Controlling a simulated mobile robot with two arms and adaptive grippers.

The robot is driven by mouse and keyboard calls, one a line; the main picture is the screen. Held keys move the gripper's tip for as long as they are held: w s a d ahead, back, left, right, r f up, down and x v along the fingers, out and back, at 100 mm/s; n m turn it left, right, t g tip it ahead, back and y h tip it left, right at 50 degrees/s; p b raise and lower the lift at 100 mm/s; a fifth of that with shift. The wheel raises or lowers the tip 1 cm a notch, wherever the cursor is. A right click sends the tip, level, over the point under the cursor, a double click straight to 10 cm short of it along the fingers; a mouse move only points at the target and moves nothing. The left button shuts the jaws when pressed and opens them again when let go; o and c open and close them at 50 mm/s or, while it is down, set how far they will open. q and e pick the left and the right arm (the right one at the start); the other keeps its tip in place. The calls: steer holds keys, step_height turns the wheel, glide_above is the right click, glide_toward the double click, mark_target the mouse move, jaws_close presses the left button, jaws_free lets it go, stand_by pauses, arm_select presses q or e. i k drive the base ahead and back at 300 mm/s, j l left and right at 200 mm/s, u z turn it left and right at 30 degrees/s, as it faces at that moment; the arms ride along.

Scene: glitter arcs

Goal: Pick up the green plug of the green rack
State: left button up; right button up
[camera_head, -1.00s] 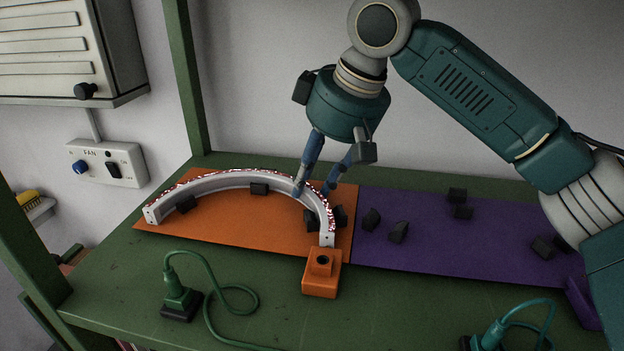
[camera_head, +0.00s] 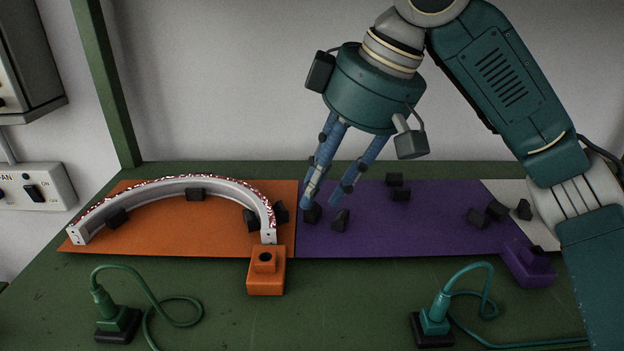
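A green plug (camera_head: 107,303) stands upright in a black base (camera_head: 118,326) at the front left of the green tabletop (camera_head: 220,325). Its green cord (camera_head: 150,292) loops up from its top and curls to the right. A similar teal plug (camera_head: 435,317) stands in another black base at the front right. My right gripper (camera_head: 325,198) hangs from above over the left end of the purple mat. Its two blue fingers are apart with nothing between them, well behind and right of the green plug. My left gripper is not in view.
A grey arc with glittery red and white edging (camera_head: 185,186) stands on the orange mat (camera_head: 190,235). An orange socket block (camera_head: 266,277) is at its right end. Black blocks lie on the orange mat and purple mat (camera_head: 400,235). A green post (camera_head: 103,80) rises at the back left.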

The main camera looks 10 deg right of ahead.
mark_target(103, 299)
steer(key=k, duration=2)
